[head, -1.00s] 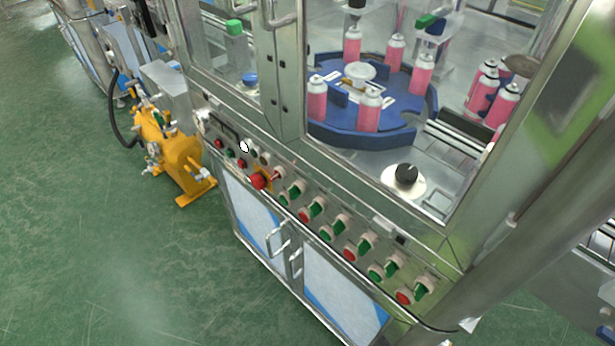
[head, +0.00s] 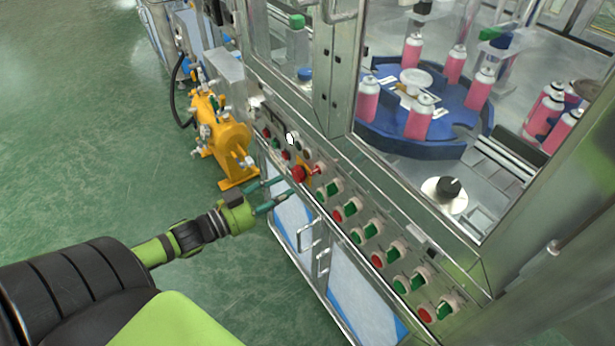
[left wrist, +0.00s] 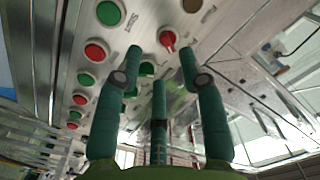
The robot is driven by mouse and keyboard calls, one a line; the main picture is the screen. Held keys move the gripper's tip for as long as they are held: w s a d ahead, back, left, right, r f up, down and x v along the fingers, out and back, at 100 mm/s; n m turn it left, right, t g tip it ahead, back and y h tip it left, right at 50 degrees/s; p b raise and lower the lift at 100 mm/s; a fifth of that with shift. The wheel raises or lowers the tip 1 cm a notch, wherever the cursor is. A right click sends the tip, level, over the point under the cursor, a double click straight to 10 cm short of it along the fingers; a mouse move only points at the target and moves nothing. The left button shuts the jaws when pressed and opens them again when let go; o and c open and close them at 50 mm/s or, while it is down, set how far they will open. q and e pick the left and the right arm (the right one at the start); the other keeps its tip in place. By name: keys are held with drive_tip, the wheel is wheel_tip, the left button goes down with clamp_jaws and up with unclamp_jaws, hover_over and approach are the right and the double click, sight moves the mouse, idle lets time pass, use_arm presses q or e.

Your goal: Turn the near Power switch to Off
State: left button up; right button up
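A small red-handled rotary switch (head: 317,168) sits on the sloped control panel, just right of the round red push button (head: 299,174). A red-handled switch also shows at the top of the left wrist view (left wrist: 168,40). I cannot read a Power label in either view. Further switches with green handles (head: 334,188) line the panel toward the near end. My left gripper (head: 286,187) is open and empty, in front of the panel and below the red button. Its teal fingers are spread in the left wrist view (left wrist: 160,52). My right gripper is not in view.
Cabinet doors with a metal handle (head: 307,236) lie under the panel. A yellow pump (head: 222,138) stands on the floor left of the machine. Glass encloses the blue turntable (head: 390,143) with pink cans. The green floor (head: 90,150) is clear at left.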

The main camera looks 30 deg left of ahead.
sight(311, 175)
use_arm(q)
drive_tip(key=shift+h, duration=0.3)
drive_tip(key=shift+d+r+x, duration=0.1)
drive_tip(key=shift+r+x, duration=0.1)
drive_tip(key=shift+x, duration=1.05)
drive_tip(key=shift+d+r+x, duration=0.1)
drive_tip(key=shift+r+x, duration=0.15)
drive_tip(key=shift+x, duration=0.95)
drive_tip(key=shift+d+r+x, duration=0.1)
drive_tip(key=shift+r+x, duration=0.1)
drive_tip(key=shift+x, duration=1.05)
drive_tip(key=shift+s, duration=0.1)
clamp_jaws()
